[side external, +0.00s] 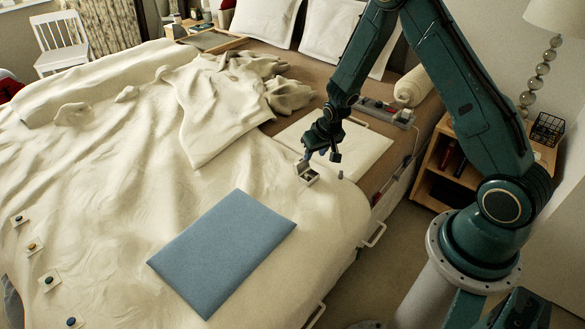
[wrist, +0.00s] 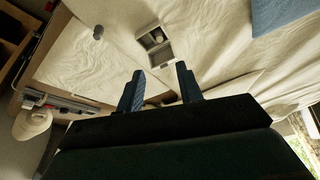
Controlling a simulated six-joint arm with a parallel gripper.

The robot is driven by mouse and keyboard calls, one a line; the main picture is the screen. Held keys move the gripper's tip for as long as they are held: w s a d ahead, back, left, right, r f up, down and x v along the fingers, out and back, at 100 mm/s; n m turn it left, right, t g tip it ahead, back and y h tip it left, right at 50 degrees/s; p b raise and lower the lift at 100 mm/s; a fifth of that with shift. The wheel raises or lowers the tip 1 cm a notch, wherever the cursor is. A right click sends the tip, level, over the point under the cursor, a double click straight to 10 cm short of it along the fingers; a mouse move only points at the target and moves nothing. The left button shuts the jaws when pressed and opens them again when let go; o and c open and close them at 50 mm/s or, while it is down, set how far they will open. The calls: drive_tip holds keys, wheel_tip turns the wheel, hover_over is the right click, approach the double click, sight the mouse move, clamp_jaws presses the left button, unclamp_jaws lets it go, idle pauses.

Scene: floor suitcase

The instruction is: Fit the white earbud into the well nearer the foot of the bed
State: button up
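A small open whitish case (side external: 307,174) sits on the cream bedding, just below my gripper in the side view. In the wrist view the case (wrist: 143,46) shows a compartment with dark recesses and a small pale rounded shape inside. I cannot tell whether that shape is the white earbud or which well it is in. My gripper (side external: 328,156) hangs above and close to the case. No white earbud can be clearly made out elsewhere.
A small grey peg-like thing (side external: 340,173) stands right of the case; it also shows in the wrist view (wrist: 98,32). A flat blue panel (side external: 222,250) lies toward the front. A pale board (side external: 370,148) lies behind. Small square cards (side external: 49,281) lie at left.

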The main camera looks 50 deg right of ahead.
drive_tip(key=s+a+r+n, duration=0.1)
drive_tip(key=s+a+r, duration=0.2)
drive_tip(key=r, duration=0.5)
drive_tip(key=s+a+r+t, duration=0.1)
drive_tip(key=s+a+r, duration=0.1)
drive_tip(key=r, duration=0.6)
drive_tip(key=s+a+r+n, duration=0.1)
drive_tip(key=s+a+r, duration=0.2)
drive_tip(key=r, duration=0.5)
drive_tip(key=s+a+r+n+y, duration=0.1)
drive_tip(key=s+r, duration=0.3)
drive_tip(key=s, duration=0.6)
drive_tip(key=s+a+r+n, duration=0.1)
drive_tip(key=s+a+r, duration=0.3)
drive_tip(key=s, duration=0.6)
drive_tip(key=shift+a+r+y, duration=0.15)
drive_tip(key=shift+r+y, duration=0.25)
drive_tip(key=shift+r, duration=0.15)
